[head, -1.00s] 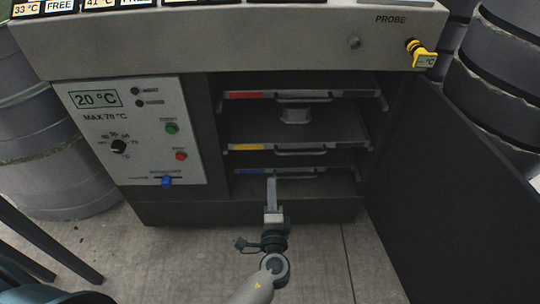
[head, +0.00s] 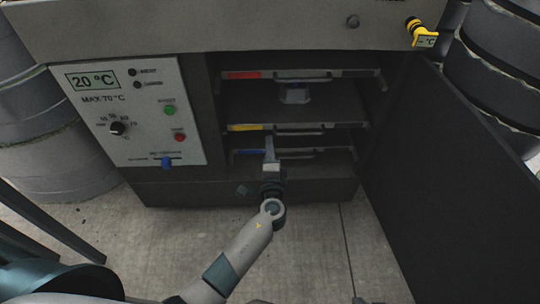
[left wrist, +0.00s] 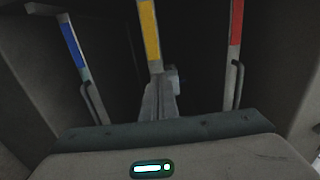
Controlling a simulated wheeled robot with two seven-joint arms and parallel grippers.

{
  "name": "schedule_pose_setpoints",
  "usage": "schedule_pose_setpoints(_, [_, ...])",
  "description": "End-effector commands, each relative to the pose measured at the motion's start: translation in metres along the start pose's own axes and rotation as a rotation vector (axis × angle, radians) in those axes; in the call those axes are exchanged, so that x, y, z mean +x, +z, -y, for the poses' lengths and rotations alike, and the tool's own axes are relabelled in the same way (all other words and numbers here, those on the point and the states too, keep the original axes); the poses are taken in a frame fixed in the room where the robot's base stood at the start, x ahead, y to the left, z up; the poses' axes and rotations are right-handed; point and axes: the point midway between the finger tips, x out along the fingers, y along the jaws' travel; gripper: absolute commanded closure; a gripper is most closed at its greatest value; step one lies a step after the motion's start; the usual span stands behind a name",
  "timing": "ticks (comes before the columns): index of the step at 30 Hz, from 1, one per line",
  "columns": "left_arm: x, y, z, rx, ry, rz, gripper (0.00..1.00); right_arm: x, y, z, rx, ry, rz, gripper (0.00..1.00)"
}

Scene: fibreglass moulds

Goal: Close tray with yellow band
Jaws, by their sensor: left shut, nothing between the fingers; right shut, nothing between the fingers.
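The tray with the yellow band (head: 330,126) is the middle of three trays in the open cabinet. Its yellow band (head: 241,127) is at the left of its front, with a bar handle to the right. The yellow band also shows in the left wrist view (left wrist: 150,30). My left gripper (head: 269,140) is shut and empty, with its tip just below the yellow tray's front and over the blue tray's front. In the left wrist view its fingers (left wrist: 160,98) reach toward the yellow front; contact cannot be told. My right gripper is not in view.
The red-band tray (head: 300,74) is above and the blue-band tray (head: 320,151) below. The control panel (head: 130,120) is left of the opening. The open dark door (head: 450,180) stands at the right. Drums flank the cabinet; the concrete floor in front is mostly clear.

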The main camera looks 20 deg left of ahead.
Motion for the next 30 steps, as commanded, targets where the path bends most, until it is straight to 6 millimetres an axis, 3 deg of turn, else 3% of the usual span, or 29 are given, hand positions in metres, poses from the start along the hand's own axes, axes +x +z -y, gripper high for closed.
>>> schedule_pose_setpoints(3, [0.021,0.000,0.001,0.001,-0.001,0.002,1.00,-0.001,0.000,-0.001,0.000,0.003,0.007,1.00])
schedule_pose_setpoints(9, [0.042,0.000,0.000,0.001,0.000,0.000,1.00,-0.001,0.003,-0.003,0.000,0.008,0.023,1.00])
schedule_pose_setpoints(25, [0.050,0.000,-0.001,0.000,0.000,0.001,1.00,0.000,0.003,-0.005,0.000,0.011,0.023,1.00])
schedule_pose_setpoints(30, [0.069,0.001,-0.003,-0.001,-0.003,0.003,1.00,0.007,-0.005,0.003,-0.002,-0.011,-0.045,1.00])
